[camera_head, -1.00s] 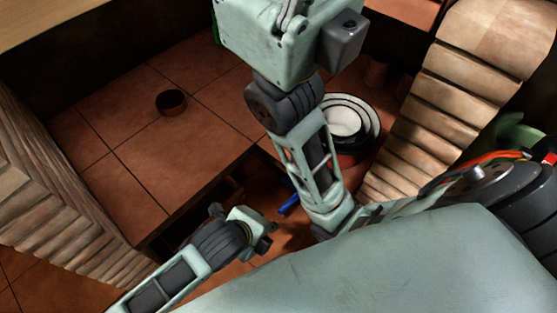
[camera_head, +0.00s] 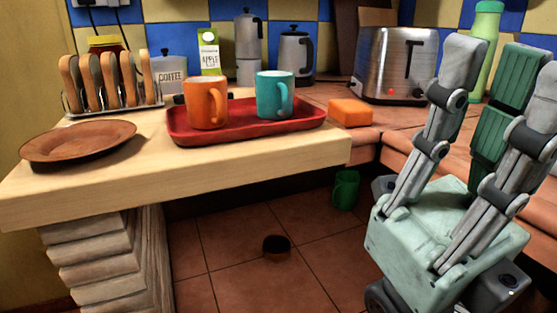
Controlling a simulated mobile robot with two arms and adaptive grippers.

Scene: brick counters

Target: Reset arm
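My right gripper (camera_head: 500,85) stands at the right of the head view, with its arm coming in from the bottom right. Its grey jointed fingers with green ridged pads point upward and are spread apart. I see nothing held between them. The gripper is in front of the tiled counter on the right and hides part of it. My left gripper is not in view.
A wooden counter (camera_head: 300,152) bears a red tray (camera_head: 240,128) with an orange mug (camera_head: 206,103) and a teal mug (camera_head: 273,95), a brown plate (camera_head: 78,142) and a toast rack (camera_head: 115,95). A toaster (camera_head: 395,65) and green bottle (camera_head: 487,25) stand behind. A green mug (camera_head: 345,190) is below.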

